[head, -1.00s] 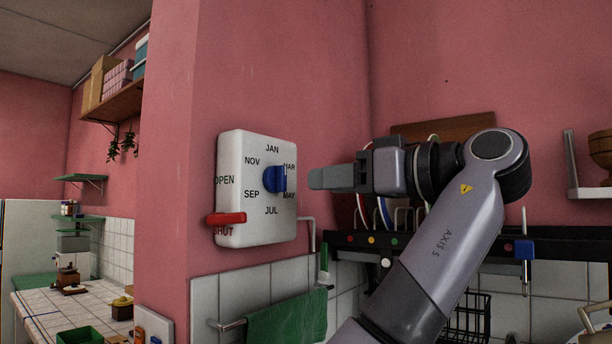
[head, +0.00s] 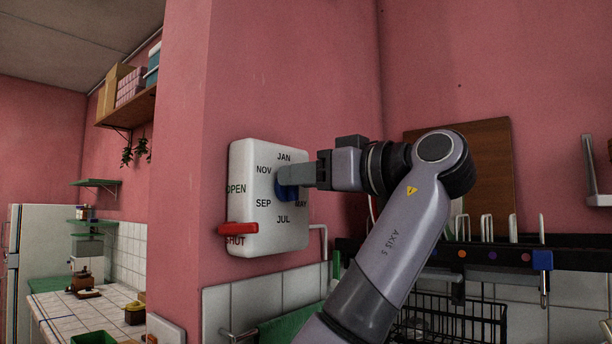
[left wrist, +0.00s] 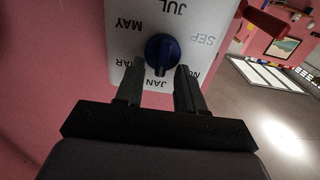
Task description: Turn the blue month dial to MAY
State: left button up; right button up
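The blue month dial (head: 287,187) is on a white control box (head: 268,240) on the pink wall, ringed by month labels, with MAY at its lower right. My left gripper (head: 284,175) is at the dial and covers part of it and the MAR label. In the left wrist view the picture is upside down. There the dial (left wrist: 160,50) sits between the tips of my left gripper (left wrist: 160,68), which are apart, one on each side. Its ridge runs toward JAN. Contact cannot be told. My right gripper is not in view.
A red lever (head: 238,229) sticks out at the box's lower left, by SHUT. A pipe (head: 322,240) runs beside the box. A black rail (head: 480,250) with hooks and a dish rack (head: 455,318) lie behind and below my arm.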

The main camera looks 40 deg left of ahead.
pick_arm(q)
grip_shut()
jog(key=shift+m, duration=0.4)
jog(key=m, duration=0.7)
jog(key=w+f+m+b, duration=0.1)
jog(key=m, duration=0.7)
jog(key=f+m+b, duration=0.1)
jog(key=m, duration=0.6)
jog(key=shift+w+f+m, duration=0.1)
jog(key=shift+w+m, duration=0.1)
jog(key=shift+m, duration=0.2)
jog(key=shift+b, duration=0.3)
